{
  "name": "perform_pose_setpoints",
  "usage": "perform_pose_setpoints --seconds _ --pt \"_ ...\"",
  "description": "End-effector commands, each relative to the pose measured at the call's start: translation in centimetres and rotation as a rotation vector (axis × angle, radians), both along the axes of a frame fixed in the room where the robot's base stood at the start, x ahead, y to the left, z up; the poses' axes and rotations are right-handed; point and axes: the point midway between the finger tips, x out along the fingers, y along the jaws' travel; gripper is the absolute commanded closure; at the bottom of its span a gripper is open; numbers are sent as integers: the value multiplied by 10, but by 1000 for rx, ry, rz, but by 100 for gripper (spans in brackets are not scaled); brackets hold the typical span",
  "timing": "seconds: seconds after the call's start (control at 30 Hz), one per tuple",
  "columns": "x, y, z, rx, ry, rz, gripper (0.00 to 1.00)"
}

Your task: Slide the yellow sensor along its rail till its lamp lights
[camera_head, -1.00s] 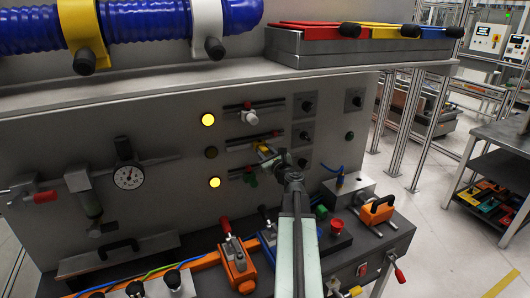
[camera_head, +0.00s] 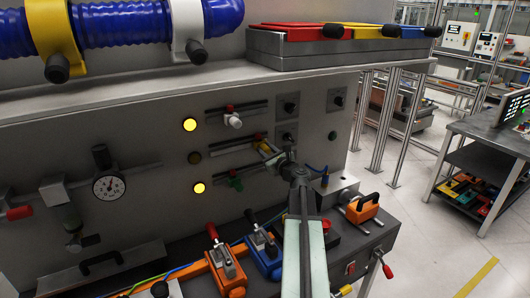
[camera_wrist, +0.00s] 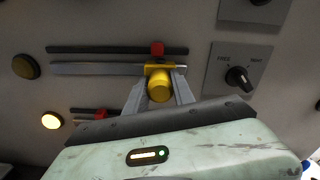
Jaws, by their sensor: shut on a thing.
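The yellow sensor (camera_head: 265,147) is on the middle rail (camera_head: 228,148) of the grey panel, near the rail's right end. My gripper (camera_head: 272,154) is shut on it. In the wrist view the yellow sensor (camera_wrist: 160,86) sits between the two fingers, on the rail (camera_wrist: 100,69). A red marker (camera_wrist: 157,48) on the dark strip above is almost straight above the sensor. The lamp (camera_head: 194,158) left of this rail is dark; it also looks dull in the wrist view (camera_wrist: 26,67).
The lamps above (camera_head: 190,124) and below (camera_head: 199,188) glow yellow. Knobs (camera_wrist: 239,79) stand right of the rail. Orange and blue clamps (camera_head: 227,270) are on the bench below.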

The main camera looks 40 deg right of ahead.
Motion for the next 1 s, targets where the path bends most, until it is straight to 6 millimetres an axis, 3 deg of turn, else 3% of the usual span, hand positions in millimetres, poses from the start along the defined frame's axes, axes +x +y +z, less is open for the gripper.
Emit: perform_pose_setpoints --seconds 0.17,0.2,0.27,0.67,1.0 --pt "4 7 -1 -3 3 5 100" --pt "5 8 -1 -3 4 7 62" --pt "7 11 -1 -3 4 11 48" --pt "6 19 -1 -3 3 21 48" --pt "-53 33 -1 -3 3 17 48"
